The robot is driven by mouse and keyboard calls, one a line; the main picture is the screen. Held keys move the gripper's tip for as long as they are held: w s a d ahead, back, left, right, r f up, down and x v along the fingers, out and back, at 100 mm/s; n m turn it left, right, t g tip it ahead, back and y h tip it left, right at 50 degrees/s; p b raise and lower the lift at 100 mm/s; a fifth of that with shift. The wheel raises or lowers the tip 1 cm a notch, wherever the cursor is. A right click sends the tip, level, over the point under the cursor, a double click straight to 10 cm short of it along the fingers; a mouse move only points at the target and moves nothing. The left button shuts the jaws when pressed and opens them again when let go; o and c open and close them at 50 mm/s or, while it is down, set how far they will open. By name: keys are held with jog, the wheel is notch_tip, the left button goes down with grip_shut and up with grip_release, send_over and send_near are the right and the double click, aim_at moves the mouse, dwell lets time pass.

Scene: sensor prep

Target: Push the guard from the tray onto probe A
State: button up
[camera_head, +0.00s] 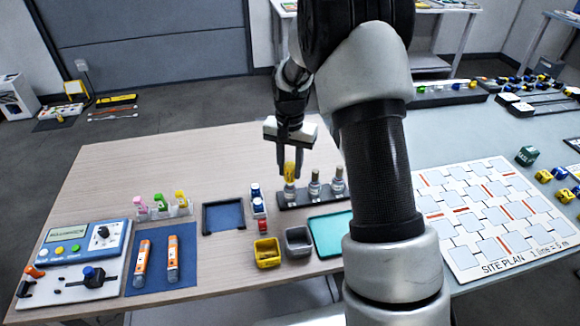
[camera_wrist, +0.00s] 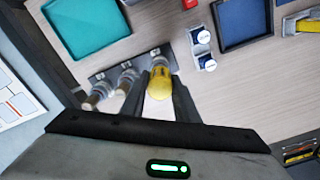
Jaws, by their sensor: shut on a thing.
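My gripper (camera_head: 290,166) points down over the left end of a dark probe rack and is shut on a yellow guard (camera_head: 290,170). In the wrist view the guard (camera_wrist: 159,86) sits between the two fingers. The guard is in line with the top of the leftmost probe (camera_head: 290,190), whose pale lower body shows below it. How far it sits over the probe cannot be told. Two grey probes (camera_head: 314,184) stand uncovered to its right, upright in the rack (camera_head: 301,200). The teal tray (camera_head: 327,237), in front of the rack, looks empty; my arm hides its right part.
A yellow bin (camera_head: 267,252) and a grey bin (camera_head: 298,241) stand in front of the rack. A dark-framed blue tray (camera_head: 223,216) and small blue-capped bottles (camera_head: 257,192) are to the left. The table behind the rack's left side is clear.

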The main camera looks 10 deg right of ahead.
aim_at(290, 165)
jog(key=shift+f+b, duration=0.8)
jog(key=shift+f, duration=0.55)
jog(key=shift+c, duration=0.4)
dwell(0.8)
jog(key=o, duration=1)
jog(key=shift+c, duration=0.2)
jog(key=shift+o, duration=0.5)
jog(key=shift+o, duration=0.8)
jog(key=shift+r+p, duration=0.5)
jog(key=shift+r, duration=0.2)
jog(key=shift+r+p, duration=2.1)
jog(key=shift+r, duration=0.8)
